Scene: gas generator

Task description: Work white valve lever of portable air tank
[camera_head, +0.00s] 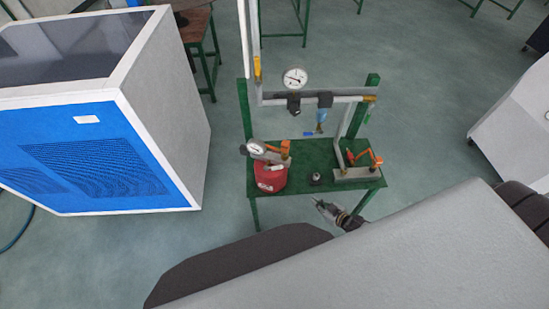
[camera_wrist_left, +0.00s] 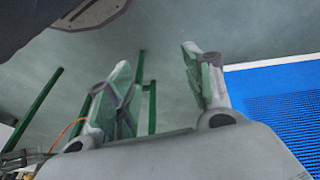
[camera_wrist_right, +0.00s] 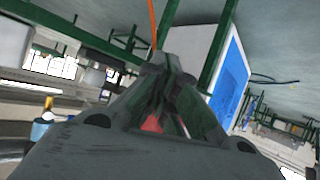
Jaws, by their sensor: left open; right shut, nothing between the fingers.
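The red portable air tank (camera_head: 270,179) sits on the left part of a green table in the head view.
The green table (camera_head: 318,183) also bears a pipe stand with an orange handle (camera_head: 375,158) and a small dark fitting (camera_head: 316,178). A blue and white cabinet (camera_head: 100,150) stands left. Open floor lies between cabinet and table.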

